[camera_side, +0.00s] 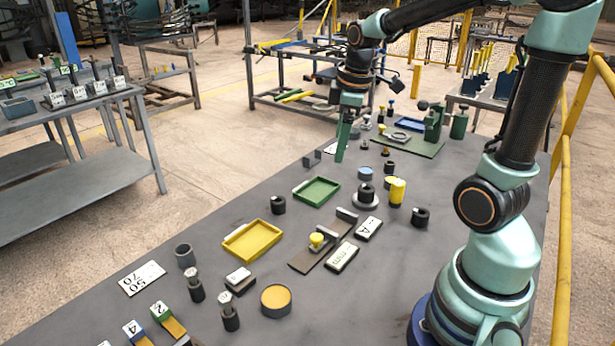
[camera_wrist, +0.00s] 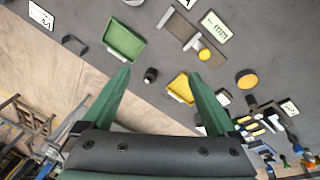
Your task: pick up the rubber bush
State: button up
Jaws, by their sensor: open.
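A small black cylindrical part, which looks like the rubber bush (camera_side: 278,205), stands on the grey bench between the green tray and the yellow tray. It also shows in the wrist view (camera_wrist: 151,75), in the gap between my two green fingers. My gripper (camera_side: 342,150) is open and empty, high above the bench, near its far left edge in the side view. In the wrist view my gripper (camera_wrist: 160,74) has its fingers wide apart, with the bush beyond them and not touched. Another similar black part (camera_side: 420,217) stands farther right.
The green tray (camera_side: 337,183) and yellow tray (camera_side: 233,252) flank the bush. A grey block fixture (camera_side: 303,262) with a yellow knob, a yellow cylinder (camera_side: 397,191) and a grey cup (camera_side: 185,256) stand nearby. Bare bench surrounds the bush. The bench's left edge runs behind the trays.

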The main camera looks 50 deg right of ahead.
jog(key=d+f+n+g+y, duration=0.15)
jog(key=d+f+n, duration=0.5)
jog(key=d, duration=0.65)
send_over(367, 188)
jog(key=a, duration=0.2)
jog(key=shift+m+g+h, duration=0.25)
jog(key=shift+m+g, duration=0.2)
jog(key=f, duration=0.8)
jog(key=shift+s+f, duration=0.25)
jog(key=shift+d+f, duration=0.15)
jog(key=shift+f, duration=0.75)
jog(key=shift+d+f, duration=0.2)
jog(key=shift+f, duration=0.7)
jog(key=shift+d+f, duration=0.15)
jog(key=shift+f, duration=0.75)
grip_shut()
jog(key=shift+r, duration=0.15)
